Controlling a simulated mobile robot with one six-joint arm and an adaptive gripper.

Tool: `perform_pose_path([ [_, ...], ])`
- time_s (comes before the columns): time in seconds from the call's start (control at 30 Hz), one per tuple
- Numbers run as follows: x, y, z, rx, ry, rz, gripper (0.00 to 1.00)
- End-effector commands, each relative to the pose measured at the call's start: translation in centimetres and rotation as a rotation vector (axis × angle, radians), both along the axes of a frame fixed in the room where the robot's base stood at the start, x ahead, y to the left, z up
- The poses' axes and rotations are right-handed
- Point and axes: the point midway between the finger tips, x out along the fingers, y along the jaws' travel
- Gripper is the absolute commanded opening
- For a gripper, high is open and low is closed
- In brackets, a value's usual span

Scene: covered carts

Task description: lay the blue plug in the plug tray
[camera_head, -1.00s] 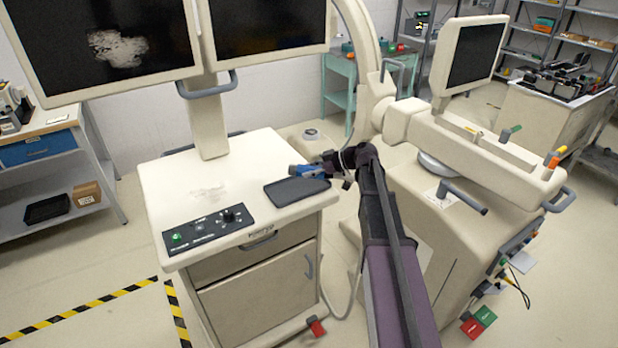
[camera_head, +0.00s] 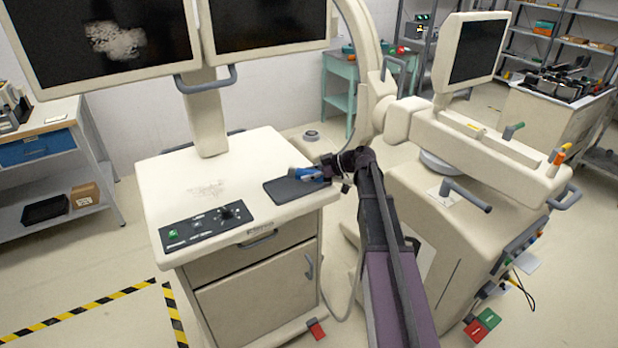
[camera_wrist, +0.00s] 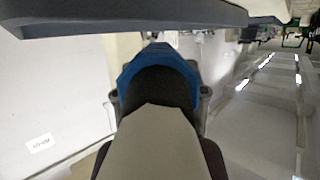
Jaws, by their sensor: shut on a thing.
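The blue plug (camera_head: 307,174) is held in my gripper (camera_head: 326,170), at the right end of the dark grey plug tray (camera_head: 284,193). In the wrist view the blue plug (camera_wrist: 158,58) sits between the fingers of my gripper (camera_wrist: 160,95). The tray's edge (camera_wrist: 130,20) runs across the top of that view, close to the plug. My gripper is shut on the plug. I cannot tell whether the plug touches the tray. The plug's far end is hidden.
The tray lies on the right part of a white cart top (camera_head: 205,165), beside a control panel (camera_head: 205,226). Monitors (camera_head: 105,45) hang above the cart's back. A large white machine (camera_head: 430,220) stands to the right of my arm. The cart's middle is mostly clear.

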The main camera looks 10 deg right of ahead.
Motion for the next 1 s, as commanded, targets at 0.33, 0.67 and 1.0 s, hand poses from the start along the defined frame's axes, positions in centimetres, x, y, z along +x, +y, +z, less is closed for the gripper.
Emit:
perform_pose_path([
  [0.33,0.0,0.0,-0.1,0.001,0.0,0.0,0.0],
  [0.67,0.0,0.0,-0.9,0.001,0.0,0.0,0.0],
  [1.0,0.0,0.0,-1.2,0.0,0.0,-0.001,0.59],
])
